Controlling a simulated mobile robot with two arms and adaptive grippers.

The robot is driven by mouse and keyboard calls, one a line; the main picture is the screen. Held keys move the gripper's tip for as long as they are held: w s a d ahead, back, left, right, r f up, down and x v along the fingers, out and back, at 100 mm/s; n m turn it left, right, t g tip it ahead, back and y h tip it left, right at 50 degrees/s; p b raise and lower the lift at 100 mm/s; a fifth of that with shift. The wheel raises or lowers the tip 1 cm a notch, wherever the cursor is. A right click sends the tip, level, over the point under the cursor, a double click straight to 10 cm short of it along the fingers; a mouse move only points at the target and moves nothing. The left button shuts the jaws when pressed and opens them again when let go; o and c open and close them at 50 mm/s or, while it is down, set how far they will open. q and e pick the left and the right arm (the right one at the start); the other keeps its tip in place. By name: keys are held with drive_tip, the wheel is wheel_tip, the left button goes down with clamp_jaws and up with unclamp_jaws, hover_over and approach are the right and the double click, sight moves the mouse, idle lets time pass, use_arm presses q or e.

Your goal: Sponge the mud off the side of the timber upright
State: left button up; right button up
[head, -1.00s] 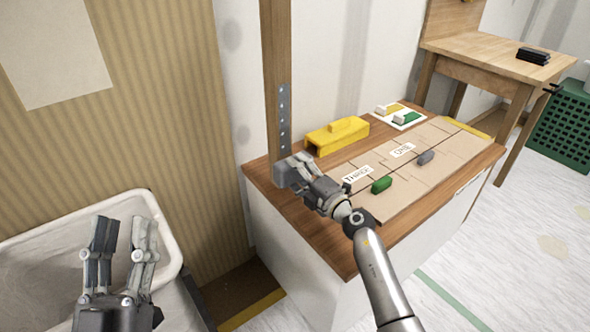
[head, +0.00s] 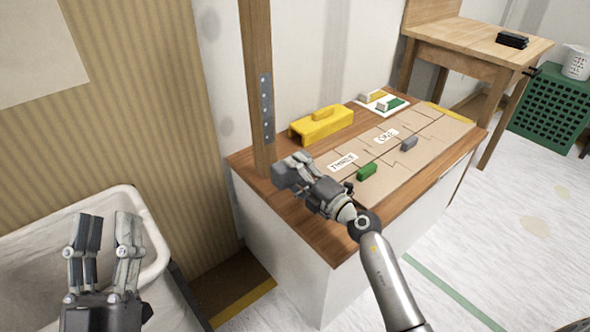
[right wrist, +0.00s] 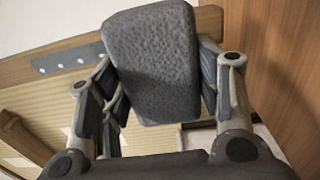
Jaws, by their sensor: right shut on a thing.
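The timber upright (head: 257,75) stands at the rear left edge of the wooden bench top, with a grey metal plate (head: 266,108) on its face. In the right wrist view the upright (right wrist: 25,70) crosses the upper left. I cannot make out mud on it. My right gripper (head: 289,172) is shut on a dark grey sponge (right wrist: 152,65), just in front of the upright's foot. Whether the sponge touches the upright I cannot tell. My left gripper (head: 106,217) is open and empty, in front of the white tub.
The white tub (head: 150,240) stands at left. A wooden table (head: 470,45) and green crate (head: 550,115) are behind right.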

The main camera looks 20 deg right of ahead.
drive_tip(key=o, duration=0.5)
drive_tip(key=c, duration=0.5)
drive_tip(key=shift+w+a, duration=0.15)
drive_tip(key=shift+w, duration=0.25)
drive_tip(key=shift+p+x, duration=0.3)
drive_tip(key=shift+x, duration=0.5)
use_arm(q)
drive_tip(key=shift+w+f+g, duration=0.3)
drive_tip(key=shift+f+g, duration=0.1)
drive_tip(key=shift+f, duration=0.15)
drive_tip(key=shift+w+f+g, duration=0.3)
drive_tip(key=shift+f+g, duration=0.1)
drive_tip(key=shift+f, duration=0.15)
use_arm(e)
drive_tip(key=shift+x, duration=1.1)
